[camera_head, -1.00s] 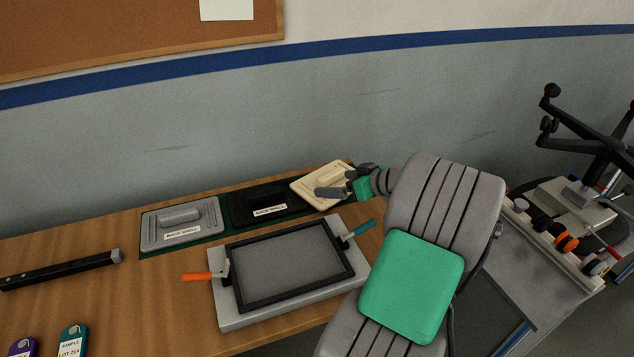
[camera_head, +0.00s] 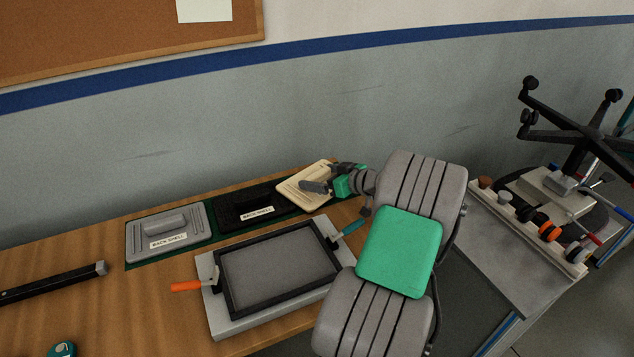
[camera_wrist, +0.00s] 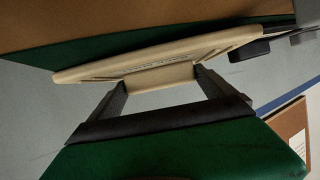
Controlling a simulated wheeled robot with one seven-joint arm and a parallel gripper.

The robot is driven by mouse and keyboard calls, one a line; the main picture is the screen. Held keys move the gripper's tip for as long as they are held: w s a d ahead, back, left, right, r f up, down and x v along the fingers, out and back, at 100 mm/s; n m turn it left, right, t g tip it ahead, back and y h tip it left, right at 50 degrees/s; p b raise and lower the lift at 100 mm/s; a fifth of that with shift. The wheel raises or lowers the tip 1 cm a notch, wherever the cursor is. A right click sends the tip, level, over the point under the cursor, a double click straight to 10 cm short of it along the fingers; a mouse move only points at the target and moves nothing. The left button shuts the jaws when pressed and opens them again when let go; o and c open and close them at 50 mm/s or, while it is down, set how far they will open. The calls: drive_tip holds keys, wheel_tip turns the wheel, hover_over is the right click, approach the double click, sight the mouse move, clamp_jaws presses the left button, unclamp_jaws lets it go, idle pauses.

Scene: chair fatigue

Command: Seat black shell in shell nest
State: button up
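A black shell (camera_head: 236,212) with a label reading "BACK SHELL" lies on the green mat (camera_head: 137,265), between a grey shell (camera_head: 187,216) and a cream shell (camera_head: 291,193). A black-framed grey recess (camera_head: 282,270) on a light base looks like the nest; it is empty. My gripper (camera_head: 316,187) is at the cream shell. In the wrist view, the fingers of my gripper (camera_wrist: 161,78) lie against both sides of the cream shell's raised block (camera_wrist: 162,77). The cream shell sits at a different angle from its neighbours; I cannot tell its height above the mat.
Orange (camera_head: 186,286) and teal (camera_head: 352,227) clamp handles stick out from the fixture. A dark bar (camera_head: 50,283) lies at the left. An upturned chair base (camera_head: 565,135) and a rack of wheels (camera_head: 530,220) stand at the right. The wall is close behind the table.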

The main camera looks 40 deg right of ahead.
drive_tip(key=c, duration=1.3)
drive_tip(key=shift+r, duration=0.2)
